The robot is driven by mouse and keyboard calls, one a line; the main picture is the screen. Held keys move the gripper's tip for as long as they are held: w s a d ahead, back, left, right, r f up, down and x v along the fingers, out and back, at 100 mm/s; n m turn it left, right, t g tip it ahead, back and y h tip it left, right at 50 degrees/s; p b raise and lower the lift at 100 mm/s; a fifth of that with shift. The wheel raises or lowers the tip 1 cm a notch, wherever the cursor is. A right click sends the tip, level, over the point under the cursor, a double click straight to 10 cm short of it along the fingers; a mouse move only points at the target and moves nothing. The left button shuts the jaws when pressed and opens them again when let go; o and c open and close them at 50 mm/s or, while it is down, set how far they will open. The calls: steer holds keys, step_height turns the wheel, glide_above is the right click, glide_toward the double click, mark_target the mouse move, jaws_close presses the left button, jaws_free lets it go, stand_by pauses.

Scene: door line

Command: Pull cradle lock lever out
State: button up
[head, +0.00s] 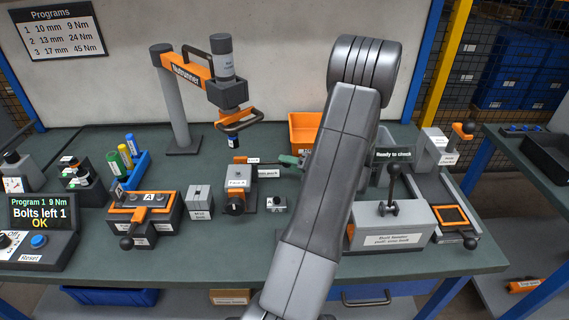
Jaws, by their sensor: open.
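A grey and orange fixture (145,212) marked "A" sits on the left of the bench; it looks like the cradle, but its small labels are too small to read. A short lever with a black ball knob (127,243) sticks out at its front left corner. I cannot tell for sure that this is the lock lever. Another black knob (470,243) is on an orange-framed unit (450,216) at the right. My grey arm crosses the middle of the view and bends over at the top; my gripper is hidden behind it or out of view.
The nutrunner (212,85) hangs from its stand behind the fixture. A grey "M" block (200,202) and a clamp unit (238,188) stand right of it. The bolt feeder (391,226) with its upright lever is at the right. The bench front left of my arm is clear.

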mark_target(285, 165)
steer(key=shift+v, duration=2)
steer(key=x, duration=0.7)
steer(key=shift+w+a, duration=0.15)
steer(key=shift+a, duration=0.15)
steer(key=a, duration=0.3)
steer(key=shift+f+b, duration=0.1)
steer(key=shift+b, duration=0.25)
steer(key=shift+v, duration=0.95)
steer(key=shift+d, duration=0.35)
